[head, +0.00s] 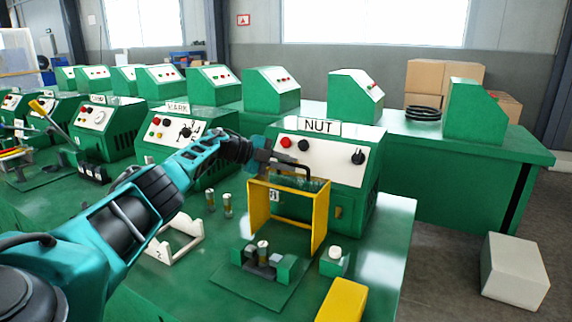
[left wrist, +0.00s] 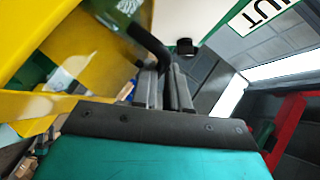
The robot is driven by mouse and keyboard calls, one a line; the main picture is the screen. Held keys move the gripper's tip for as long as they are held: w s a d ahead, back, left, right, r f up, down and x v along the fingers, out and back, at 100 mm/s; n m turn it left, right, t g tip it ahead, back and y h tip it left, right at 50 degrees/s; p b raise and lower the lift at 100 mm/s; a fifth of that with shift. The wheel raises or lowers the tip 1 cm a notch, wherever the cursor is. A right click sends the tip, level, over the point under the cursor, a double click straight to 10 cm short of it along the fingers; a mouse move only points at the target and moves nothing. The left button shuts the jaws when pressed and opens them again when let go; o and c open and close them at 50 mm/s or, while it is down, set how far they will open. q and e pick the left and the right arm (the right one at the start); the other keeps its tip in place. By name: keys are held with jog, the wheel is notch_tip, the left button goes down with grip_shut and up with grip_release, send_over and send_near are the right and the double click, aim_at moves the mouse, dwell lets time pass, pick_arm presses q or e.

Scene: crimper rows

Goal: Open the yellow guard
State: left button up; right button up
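The yellow guard (head: 320,217) stands upright at the front of the green machine labelled NUT (head: 350,205). Its yellow side panels and top edge show, and a black bent handle (head: 303,168) is at its top. My left gripper (head: 266,158) reaches in from the left to the handle's left part. In the left wrist view the guard (left wrist: 45,105) fills the left side, and the handle (left wrist: 148,43) runs down to my left fingertips (left wrist: 168,72). The fingers are close together and look shut on the handle; the exact contact is partly hidden. My right gripper is not in view.
On the bench in front of the guard are a dark green fixture plate (head: 262,291), a white-topped button box (head: 334,263) and a yellow block (head: 343,301). A white cradle (head: 178,243) and small cylinders (head: 227,205) stand left, below my arm. More green machines line the left.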

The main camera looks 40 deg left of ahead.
pick_arm(q)
jog(key=o, duration=0.5)
jog(key=shift+r, duration=0.5)
jog(key=shift+c, duration=0.2)
jog(key=shift+f, duration=0.1)
jog(key=v, duration=1.3)
